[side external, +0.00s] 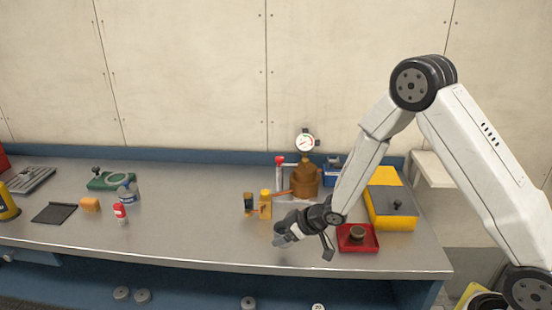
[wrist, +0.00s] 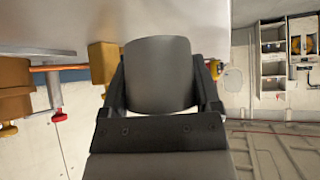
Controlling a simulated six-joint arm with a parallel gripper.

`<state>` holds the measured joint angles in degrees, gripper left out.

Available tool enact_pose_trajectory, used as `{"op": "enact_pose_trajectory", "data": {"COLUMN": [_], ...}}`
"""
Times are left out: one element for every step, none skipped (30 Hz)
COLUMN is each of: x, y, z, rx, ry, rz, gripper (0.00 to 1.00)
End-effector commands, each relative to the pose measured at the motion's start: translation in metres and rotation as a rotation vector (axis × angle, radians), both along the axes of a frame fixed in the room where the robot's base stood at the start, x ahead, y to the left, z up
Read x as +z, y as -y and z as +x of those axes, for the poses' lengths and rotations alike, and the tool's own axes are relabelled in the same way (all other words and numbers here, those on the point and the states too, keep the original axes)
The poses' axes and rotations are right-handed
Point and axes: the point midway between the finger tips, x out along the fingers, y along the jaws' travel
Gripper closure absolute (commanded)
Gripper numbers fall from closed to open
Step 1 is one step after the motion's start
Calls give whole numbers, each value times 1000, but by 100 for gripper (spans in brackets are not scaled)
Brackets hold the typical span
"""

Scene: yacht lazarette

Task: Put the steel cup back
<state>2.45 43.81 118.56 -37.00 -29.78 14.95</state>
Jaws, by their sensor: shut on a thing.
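The steel cup (wrist: 158,76) is a plain dark grey cylinder in the wrist view. It sits between the two dark fingers of my gripper (side external: 287,232), which is shut on it. In the side view my gripper is low over the front part of the steel bench, left of the red tray. The cup is small and hard to tell from the gripper there. I cannot tell whether it touches the bench. The inside of the cup is hidden.
A red tray (side external: 358,246) with a dark round piece lies to the right. A yellow box (side external: 391,208) stands behind it. A brass fitting with a gauge (side external: 305,180) and small yellow-brown blocks (side external: 265,205) stand behind my gripper. The bench (side external: 185,225) is clear left of it.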

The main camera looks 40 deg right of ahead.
Motion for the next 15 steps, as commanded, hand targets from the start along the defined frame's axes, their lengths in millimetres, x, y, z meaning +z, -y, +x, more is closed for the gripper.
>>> {"op": "enact_pose_trajectory", "data": {"x": [0,0,0,0,0,0,0,0,0,0,0,0,0,0,0], "y": [5,7,10,13,15,18,20,22,25,27,29,30,32,34,36], "z": [-10,-16,-23,-29,-34,-42,-46,-52,-58,-62,-67,-72,-76,-80,-84], "rx": [-3,-3,-4,-4,-3,-4,-4,-4,-4,-3,-4,-3,-3,-4,-4], "ry": [-2,-1,-2,-1,-1,-2,-1,-2,-1,-1,-2,-1,0,-1,-1], "rz": [1,1,1,0,1,0,0,0,0,0,0,1,0,0,0], "gripper": [88,88,88,88,88,88,88,88,88,88,88,88,88,88,88]}}
